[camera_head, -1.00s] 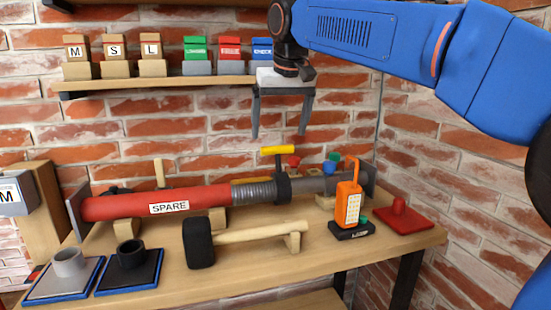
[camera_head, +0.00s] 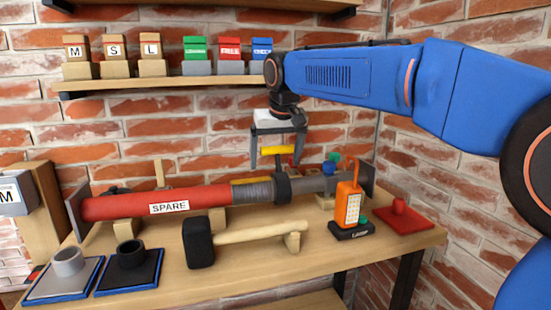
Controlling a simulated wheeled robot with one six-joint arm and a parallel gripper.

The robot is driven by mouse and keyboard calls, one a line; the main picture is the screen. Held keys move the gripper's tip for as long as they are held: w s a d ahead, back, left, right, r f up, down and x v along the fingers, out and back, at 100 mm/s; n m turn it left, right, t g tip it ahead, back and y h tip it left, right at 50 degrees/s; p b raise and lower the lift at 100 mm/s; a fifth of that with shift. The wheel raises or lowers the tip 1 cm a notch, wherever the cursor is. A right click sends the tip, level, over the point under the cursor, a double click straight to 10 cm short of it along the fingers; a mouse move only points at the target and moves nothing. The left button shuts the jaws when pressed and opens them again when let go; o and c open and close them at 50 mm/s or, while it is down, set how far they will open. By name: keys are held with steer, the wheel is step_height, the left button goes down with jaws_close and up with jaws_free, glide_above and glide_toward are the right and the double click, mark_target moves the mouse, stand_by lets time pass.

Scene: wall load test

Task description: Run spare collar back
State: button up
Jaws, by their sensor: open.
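The spare is a red tube (camera_head: 125,206) labelled SPARE, lying across wooden cradles on the bench. Its right part is a grey threaded rod (camera_head: 253,191). A dark collar (camera_head: 283,188) sits around the rod near its right part, with a yellow handle (camera_head: 279,150) standing up from it. My gripper (camera_head: 276,164) is open and points down, its two fingers on either side of the yellow handle in the picture. Whether the fingers touch the handle, I cannot tell. The collar's far side is hidden.
A black-headed mallet (camera_head: 200,243) lies in front of the tube. An orange lamp (camera_head: 349,205) and a red base with a knob (camera_head: 402,214) stand at the right. Two pads with cups (camera_head: 66,263) are at the front left. A shelf (camera_head: 150,84) with labelled blocks hangs above.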

steer(key=shift+c, duration=0.6)
steer(key=c, duration=1.4)
